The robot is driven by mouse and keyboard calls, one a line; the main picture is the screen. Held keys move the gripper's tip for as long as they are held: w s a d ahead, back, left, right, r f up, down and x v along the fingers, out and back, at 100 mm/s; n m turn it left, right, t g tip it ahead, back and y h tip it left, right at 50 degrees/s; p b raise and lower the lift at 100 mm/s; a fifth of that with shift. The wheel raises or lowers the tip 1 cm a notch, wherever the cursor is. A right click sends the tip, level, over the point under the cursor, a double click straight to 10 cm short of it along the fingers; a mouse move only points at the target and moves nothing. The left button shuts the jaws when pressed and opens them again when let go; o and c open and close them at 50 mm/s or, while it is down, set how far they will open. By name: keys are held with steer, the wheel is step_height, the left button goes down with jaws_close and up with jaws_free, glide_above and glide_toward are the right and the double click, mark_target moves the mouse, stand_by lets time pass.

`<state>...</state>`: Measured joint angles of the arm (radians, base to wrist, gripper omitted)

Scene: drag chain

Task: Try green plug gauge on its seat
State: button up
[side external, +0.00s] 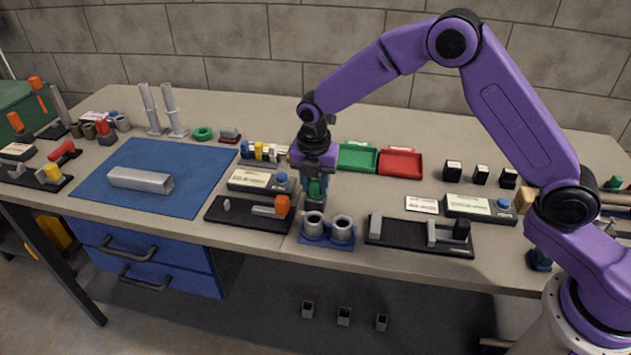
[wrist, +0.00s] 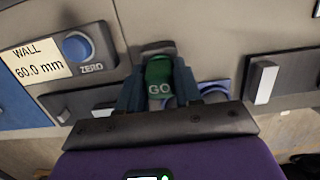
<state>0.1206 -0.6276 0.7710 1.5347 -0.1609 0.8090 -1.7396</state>
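The green plug gauge (wrist: 158,74), marked GO, sits between the two blue fingers of my gripper (wrist: 160,90) in the wrist view. The fingers look closed on its sides. In the side view the green gauge (side external: 316,188) shows at my gripper (side external: 317,182), upright near the table's front edge. A dark grey piece shows just below it. A blue holder with two grey ring-topped cups (side external: 327,235) stands just in front of and below the gripper. It is partly hidden behind the gripper in the wrist view (wrist: 213,88). I cannot tell whether the gauge touches anything below.
A black fixture with an orange knob (side external: 250,213) lies close left, and another black fixture (side external: 419,238) close right. A wall-thickness display (side external: 250,179) stands behind left. Green (side external: 357,158) and red (side external: 400,163) trays lie behind. A blue mat (side external: 190,200) is farther left.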

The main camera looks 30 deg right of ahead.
jaws_close()
steer(key=shift+r, duration=3)
steer(key=s+a+r, duration=0.4)
steer(key=s+a, duration=0.1)
steer(key=s, duration=0.2)
steer(key=shift+r, duration=0.3)
steer(key=shift+f, duration=2.65)
steer(key=shift+f, duration=2)
